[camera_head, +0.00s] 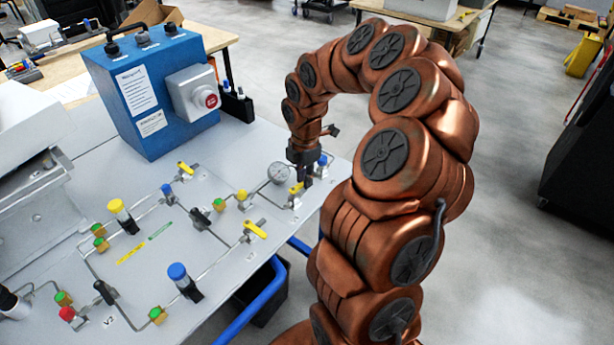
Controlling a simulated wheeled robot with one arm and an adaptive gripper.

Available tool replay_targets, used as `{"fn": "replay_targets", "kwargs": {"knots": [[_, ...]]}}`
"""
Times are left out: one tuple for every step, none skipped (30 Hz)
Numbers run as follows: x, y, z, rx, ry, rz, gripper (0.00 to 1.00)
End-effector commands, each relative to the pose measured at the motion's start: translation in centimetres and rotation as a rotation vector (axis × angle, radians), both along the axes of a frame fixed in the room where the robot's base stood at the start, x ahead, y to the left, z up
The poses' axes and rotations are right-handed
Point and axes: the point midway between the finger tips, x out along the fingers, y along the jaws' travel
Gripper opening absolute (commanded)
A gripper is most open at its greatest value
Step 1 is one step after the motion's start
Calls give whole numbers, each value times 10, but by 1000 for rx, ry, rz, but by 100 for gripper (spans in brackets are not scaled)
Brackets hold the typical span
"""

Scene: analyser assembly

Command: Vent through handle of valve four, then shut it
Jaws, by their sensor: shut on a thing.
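My gripper (305,180) points down at the right end of the panel, beside the round gauge. It is shut on a yellow valve handle (296,188), of which a small part shows by the fingers. The valve's body is largely hidden, and I cannot read a label that marks it as valve four. Two other yellow lever handles are in view: one (255,230) nearer the front edge and one (186,168) near the blue box.
The gauge (278,173) and a blue-capped part (321,161) stand close to my gripper. Thin tubes and several coloured fittings cover the panel (200,265). A blue box (150,90) with a red-centred knob (211,101) stands behind. Open floor lies to the right.

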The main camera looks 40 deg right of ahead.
Motion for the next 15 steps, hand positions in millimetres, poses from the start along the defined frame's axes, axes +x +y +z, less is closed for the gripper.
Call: {"fn": "replay_targets", "kwargs": {"knots": [[2,0,2,0,-1,30,0],[2,0,2,0,-1,49,0],[3,0,2,-1,-1,72,0],[4,0,1,-1,-1,87,0],[5,0,1,-1,-1,103,0],[5,0,1,-1,0,120,0],[6,0,1,-1,0,133,0],[6,1,1,-1,0,144,0],[7,1,1,-1,0,157,0],[7,1,1,-1,0,166,0],[7,1,1,-1,0,174,0],[8,1,1,-1,0,181,0],[8,1,0,-1,0,187,0],[8,1,0,-1,0,191,0],[8,1,0,-1,0,197,0]]}}
